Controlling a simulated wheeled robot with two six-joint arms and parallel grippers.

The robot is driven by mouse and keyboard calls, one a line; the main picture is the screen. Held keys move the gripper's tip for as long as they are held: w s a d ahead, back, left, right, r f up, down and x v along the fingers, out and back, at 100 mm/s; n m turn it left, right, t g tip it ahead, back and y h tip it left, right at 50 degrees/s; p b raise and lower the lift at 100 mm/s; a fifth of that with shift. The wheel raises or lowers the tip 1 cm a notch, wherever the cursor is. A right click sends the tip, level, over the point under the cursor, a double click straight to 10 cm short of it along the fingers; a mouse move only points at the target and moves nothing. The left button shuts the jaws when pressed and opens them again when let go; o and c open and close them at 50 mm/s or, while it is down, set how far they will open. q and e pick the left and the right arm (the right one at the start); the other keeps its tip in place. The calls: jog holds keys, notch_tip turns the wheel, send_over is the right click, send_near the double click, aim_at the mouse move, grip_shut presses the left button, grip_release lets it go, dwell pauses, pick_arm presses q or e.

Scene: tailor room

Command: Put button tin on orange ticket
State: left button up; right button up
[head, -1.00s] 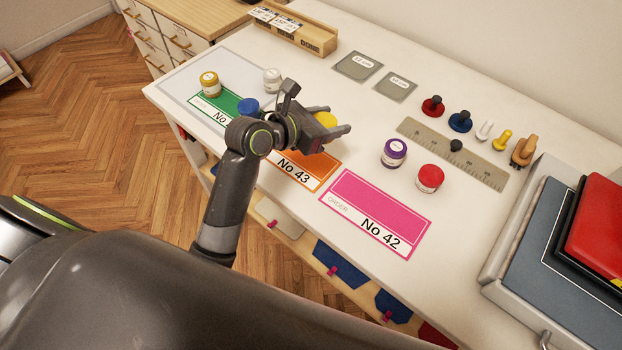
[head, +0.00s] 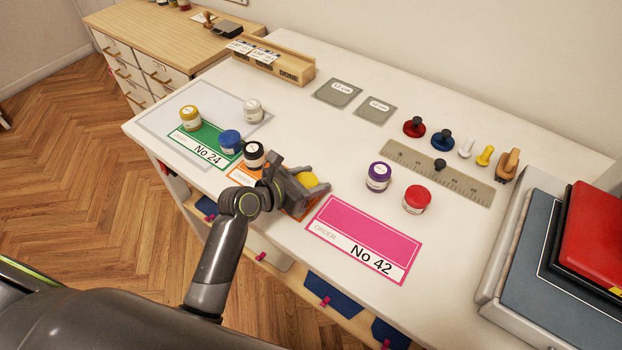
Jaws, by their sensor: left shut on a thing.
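My left gripper (head: 315,190) is shut on a tin with a yellow lid (head: 307,180). Only the lid shows clearly; the gripper hides most of its body. The gripper and tin are over the right part of the orange ticket (head: 241,176), which is largely covered by my arm and gripper. I cannot tell whether the tin touches the ticket. A black-lidded tin (head: 254,156) stands at the ticket's far-left part. My right gripper is out of view.
A gold-lidded tin (head: 190,118) and a blue tin (head: 230,142) stand at the green ticket (head: 204,146). A white tin (head: 253,110) is behind. Purple (head: 378,177) and red (head: 417,200) tins stand beyond the empty pink ticket (head: 367,232). A ruler (head: 440,173) lies further right.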

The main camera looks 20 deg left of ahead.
pick_arm(q)
jog(key=shift+f, duration=0.1)
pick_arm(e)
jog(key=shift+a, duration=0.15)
pick_arm(q)
jog(key=o, duration=0.8)
jog(key=shift+o, duration=1.1)
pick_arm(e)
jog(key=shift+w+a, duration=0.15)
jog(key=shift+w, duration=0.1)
pick_arm(q)
jog(key=shift+s+a+r, duration=0.15)
jog(key=shift+s+r, duration=0.05)
jog(key=v, duration=1.1)
jog(key=shift+s+a, duration=0.15)
jog(key=shift+s, duration=0.05)
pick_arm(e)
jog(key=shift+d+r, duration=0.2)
